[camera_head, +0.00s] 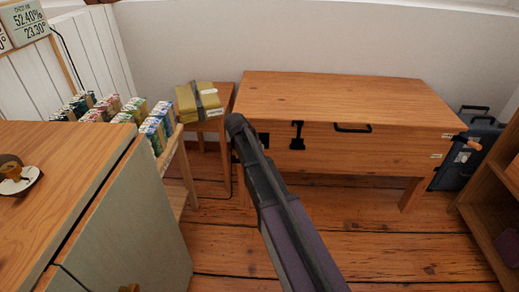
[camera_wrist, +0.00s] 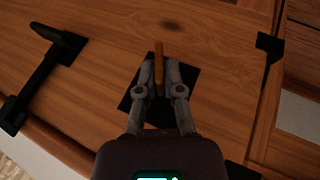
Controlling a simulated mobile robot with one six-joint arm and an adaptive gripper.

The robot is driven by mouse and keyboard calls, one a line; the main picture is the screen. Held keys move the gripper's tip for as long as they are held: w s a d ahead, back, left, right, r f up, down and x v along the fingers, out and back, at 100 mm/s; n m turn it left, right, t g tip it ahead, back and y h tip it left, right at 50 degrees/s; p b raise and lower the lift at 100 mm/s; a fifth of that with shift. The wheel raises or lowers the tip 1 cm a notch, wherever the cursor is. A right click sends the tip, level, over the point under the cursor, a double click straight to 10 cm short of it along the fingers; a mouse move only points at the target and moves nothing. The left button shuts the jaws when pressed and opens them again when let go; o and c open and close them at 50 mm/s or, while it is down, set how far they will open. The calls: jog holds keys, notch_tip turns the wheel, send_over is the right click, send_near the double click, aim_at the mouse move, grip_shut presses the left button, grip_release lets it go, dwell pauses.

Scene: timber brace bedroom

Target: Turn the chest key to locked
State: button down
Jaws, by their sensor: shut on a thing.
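The wooden chest (camera_head: 345,98) stands against the back wall with its lid down. In the wrist view its front (camera_wrist: 215,35) fills most of the picture. A slim brown-gold key (camera_wrist: 159,57) stands out from a black lock plate (camera_wrist: 187,86). My gripper (camera_wrist: 158,72) is shut on the key, one finger on each side. The key's long end shows past the fingertips; the keyhole is hidden. In the head view my arm covers the gripper and key, and only part of the lock plate (camera_head: 264,138) shows beside it.
A black latch (camera_head: 297,135) and a black handle (camera_head: 352,128) are on the chest front. A small stool with yellow books (camera_head: 198,100) stands left of the chest. A cabinet (camera_head: 60,160) is at left, a shelf (camera_head: 495,190) at right. Wooden floor (camera_head: 360,235) in front is clear.

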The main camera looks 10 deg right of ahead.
jog(key=h+b, duration=0.2)
jog(key=b, duration=0.1)
jog(key=n+h+b, duration=0.1)
jog(key=h+b, duration=0.2)
jog(key=f+n+g+h+b, duration=0.1)
jog(key=h+b, duration=0.1)
jog(key=b, duration=0.1)
jog(key=shift+a+h, duration=0.25)
jog(key=shift+h, duration=0.05)
jog(key=shift+r, duration=0.15)
jog(key=c, duration=0.8)
grip_release()
jog(key=shift+w, duration=0.1)
jog(key=shift+r+p, duration=0.2)
jog(key=shift+p, duration=0.6)
